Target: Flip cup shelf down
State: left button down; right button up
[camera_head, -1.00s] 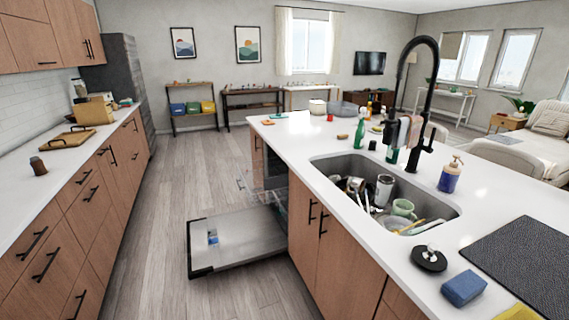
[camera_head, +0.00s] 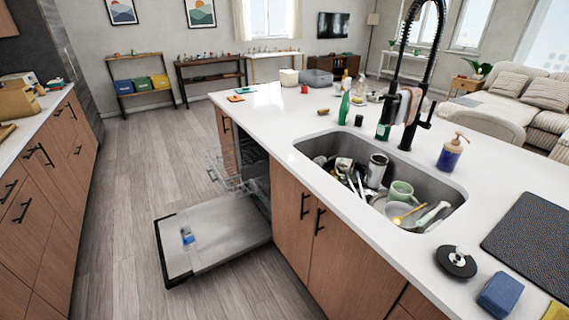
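The dishwasher door (camera_head: 214,240) lies folded down, open, at the left side of the island. A wire rack (camera_head: 232,168) sticks out above the door, partly out of the dishwasher opening (camera_head: 252,160). The cup shelf cannot be made out at this distance; it may be part of the rack or hidden inside the dishwasher. Neither of my grippers shows in the view.
The island counter (camera_head: 330,130) holds a sink (camera_head: 440,185) full of dishes, a black faucet (camera_head: 416,70) and a soap bottle (camera_head: 452,152). Wooden cabinets (camera_head: 40,200) line the left. The floor (camera_head: 150,150) between them is clear.

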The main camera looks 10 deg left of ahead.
aim_at(262, 167)
jog(key=i+j+z, duration=0.4)
jog(key=j, duration=0.25)
jog(key=j+z, duration=0.15)
jog(key=j, duration=0.2)
jog(key=i+j+z, duration=0.2)
jog(key=j, duration=0.15)
jog(key=k, duration=0.1)
